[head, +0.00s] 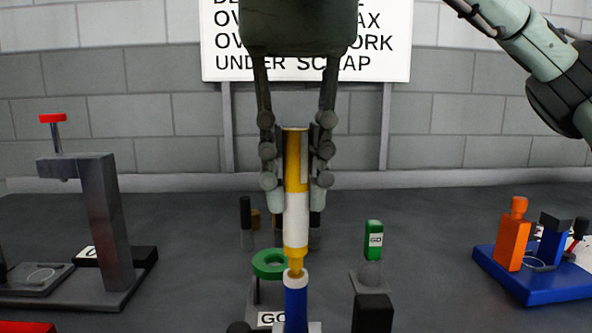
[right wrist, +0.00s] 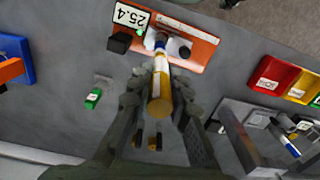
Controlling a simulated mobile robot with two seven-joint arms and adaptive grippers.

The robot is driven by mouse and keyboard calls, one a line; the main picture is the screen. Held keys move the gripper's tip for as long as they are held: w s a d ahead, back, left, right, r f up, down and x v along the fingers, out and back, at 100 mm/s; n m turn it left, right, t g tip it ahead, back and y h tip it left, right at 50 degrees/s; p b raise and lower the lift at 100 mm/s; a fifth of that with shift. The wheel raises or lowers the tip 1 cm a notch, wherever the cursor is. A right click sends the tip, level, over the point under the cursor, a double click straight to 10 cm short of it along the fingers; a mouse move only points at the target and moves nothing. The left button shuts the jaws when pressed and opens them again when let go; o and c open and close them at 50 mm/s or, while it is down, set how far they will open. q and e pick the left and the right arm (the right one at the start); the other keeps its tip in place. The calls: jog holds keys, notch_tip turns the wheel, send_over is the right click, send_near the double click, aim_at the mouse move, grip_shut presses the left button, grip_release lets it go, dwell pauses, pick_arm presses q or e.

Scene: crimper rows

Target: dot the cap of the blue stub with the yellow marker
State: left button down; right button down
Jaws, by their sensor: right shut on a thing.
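The yellow marker (head: 296,218) has a white band and hangs upright, its narrow tip pointing down. My right gripper (head: 296,190) is shut on its upper part. The blue stub (head: 296,305) stands upright directly under the tip, with a pale cap (head: 295,278) on top. The tip is at the cap; I cannot tell whether they touch. In the right wrist view the marker (right wrist: 160,90) lies between the fingers and hides part of what is below it. My left gripper is not in view.
A green ring (head: 270,263) stands close left of the stub. A grey press (head: 105,215) with a red knob is at left. A blue base (head: 540,290) with an orange block (head: 512,240) is at right.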

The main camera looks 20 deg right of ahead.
jog(key=shift+r, duration=0.1)
jog(key=shift+r, duration=3.45)
